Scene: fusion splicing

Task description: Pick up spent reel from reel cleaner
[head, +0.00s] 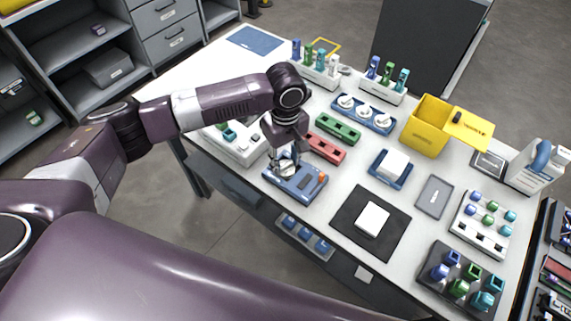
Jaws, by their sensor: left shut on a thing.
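A blue device with a small orange part (301,187), which looks like the reel cleaner, sits near the table's front edge at the middle of the head view. My left gripper (287,168) points down over its back left part. It is shut on a small pale thing, most likely the spent reel, which is largely hidden between the fingers. I cannot tell whether that thing is clear of the blue device. My right gripper is not in view.
A red block (326,148) and a green block (338,128) lie just behind. A white rack (235,146) stands left under my arm. A black mat (350,236) with a white box (372,219) lies to the right. A yellow bin (423,138) stands further back.

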